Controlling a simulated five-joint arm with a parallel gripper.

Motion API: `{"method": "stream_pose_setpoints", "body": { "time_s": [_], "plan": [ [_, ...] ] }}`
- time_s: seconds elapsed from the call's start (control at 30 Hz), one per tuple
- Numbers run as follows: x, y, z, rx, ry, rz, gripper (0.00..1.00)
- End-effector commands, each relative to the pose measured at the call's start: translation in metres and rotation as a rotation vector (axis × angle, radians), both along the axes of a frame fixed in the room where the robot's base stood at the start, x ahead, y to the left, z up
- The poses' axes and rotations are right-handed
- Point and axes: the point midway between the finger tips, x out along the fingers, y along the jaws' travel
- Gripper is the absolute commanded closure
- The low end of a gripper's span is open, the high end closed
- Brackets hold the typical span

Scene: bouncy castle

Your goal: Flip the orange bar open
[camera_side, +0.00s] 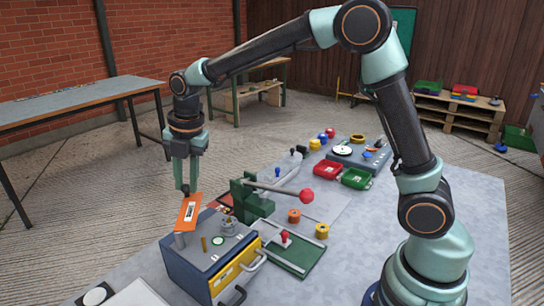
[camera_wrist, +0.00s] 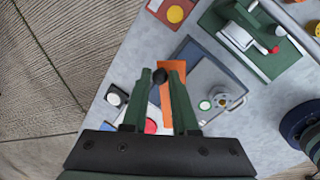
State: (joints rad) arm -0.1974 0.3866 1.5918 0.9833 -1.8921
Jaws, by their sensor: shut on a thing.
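The orange bar (camera_side: 188,212) stands tilted up at the left end of a blue-grey box (camera_side: 185,268) in the side view. A white label with dark marks is on its face. In the wrist view the orange bar (camera_wrist: 178,68) lies behind my fingers, partly hidden by them. My gripper (camera_side: 186,188) points down at the bar's upper end. In the wrist view my gripper (camera_wrist: 161,76) has a dark round knob (camera_wrist: 159,76) between its fingertips, and it is shut on that knob. How the knob joins the bar is hidden.
The box has a yellow front (camera_side: 234,272) with metal handles and a round metal fitting (camera_side: 229,227) on top. A green clamp with a red-knobbed lever (camera_side: 306,196) stands just right.

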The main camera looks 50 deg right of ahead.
Motion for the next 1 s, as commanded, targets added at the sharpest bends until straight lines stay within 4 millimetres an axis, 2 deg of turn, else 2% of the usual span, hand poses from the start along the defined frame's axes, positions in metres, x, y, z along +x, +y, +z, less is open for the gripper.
{"method": "stream_pose_setpoints", "body": {
  "time_s": [0.3, 0.87, 0.9, 0.97, 1.0],
  "plan": [
    [0.014, 0.007, 0.001, -0.02, -0.006, 0.125, 1.0],
    [0.017, 0.009, 0.001, -0.025, -0.006, 0.156, 1.0],
    [0.017, 0.009, 0.001, -0.026, -0.007, 0.156, 0.7],
    [0.016, 0.009, 0.001, -0.026, -0.005, 0.156, 0.47],
    [0.016, 0.01, 0.001, -0.026, -0.005, 0.157, 0.44]
  ]
}}
